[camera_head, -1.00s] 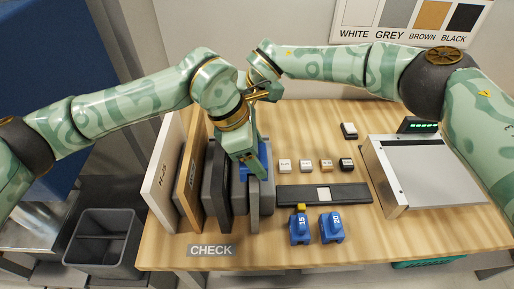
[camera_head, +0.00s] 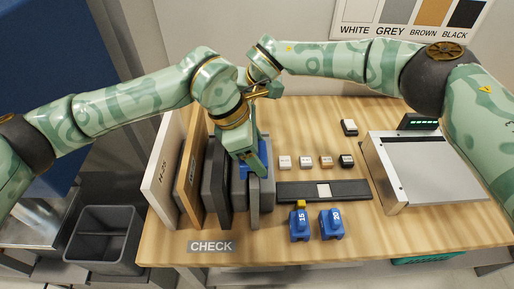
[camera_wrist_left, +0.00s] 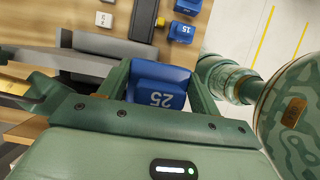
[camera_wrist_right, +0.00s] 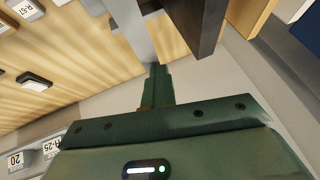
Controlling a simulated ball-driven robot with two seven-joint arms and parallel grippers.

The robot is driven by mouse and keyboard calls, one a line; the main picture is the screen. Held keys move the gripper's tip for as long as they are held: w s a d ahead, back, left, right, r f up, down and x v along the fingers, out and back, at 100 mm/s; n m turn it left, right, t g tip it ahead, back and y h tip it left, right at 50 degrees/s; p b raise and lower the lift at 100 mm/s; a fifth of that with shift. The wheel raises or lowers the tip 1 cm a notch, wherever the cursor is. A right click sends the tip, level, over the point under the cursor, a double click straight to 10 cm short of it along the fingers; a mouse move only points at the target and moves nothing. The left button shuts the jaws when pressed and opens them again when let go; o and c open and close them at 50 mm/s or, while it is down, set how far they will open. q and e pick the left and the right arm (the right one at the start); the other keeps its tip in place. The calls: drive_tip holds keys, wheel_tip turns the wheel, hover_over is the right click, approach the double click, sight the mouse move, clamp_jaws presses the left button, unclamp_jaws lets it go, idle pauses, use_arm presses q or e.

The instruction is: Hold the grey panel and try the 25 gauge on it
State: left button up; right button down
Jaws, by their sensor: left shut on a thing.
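My left gripper (camera_head: 256,168) is shut on the blue 25 gauge (camera_wrist_left: 158,92); its fingers stand on either side of the gauge in the left wrist view. In the head view the gauge (camera_head: 263,152) is at the upper part of the grey panel (camera_head: 262,200), which stands upright at the right end of the panel row. I cannot tell whether the gauge touches the panel or fits around it. My right gripper (camera_wrist_right: 158,85) has its fingers close together at a light grey panel end in the right wrist view. Whether they grip it is unclear; the head view hides its fingertips.
A white panel (camera_head: 164,175), a brown panel (camera_head: 189,180) and a dark panel (camera_head: 219,190) stand left of the grey one. Blue gauges 15 (camera_head: 300,228) and 20 (camera_head: 331,226) stand in front of a dark strip (camera_head: 350,190). A silver device (camera_head: 425,170) fills the right side.

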use_arm(q)
drive_tip(key=shift+f, duration=0.45)
idle(0.4)
drive_tip(key=o, duration=1.1)
drive_tip(key=shift+r, duration=4)
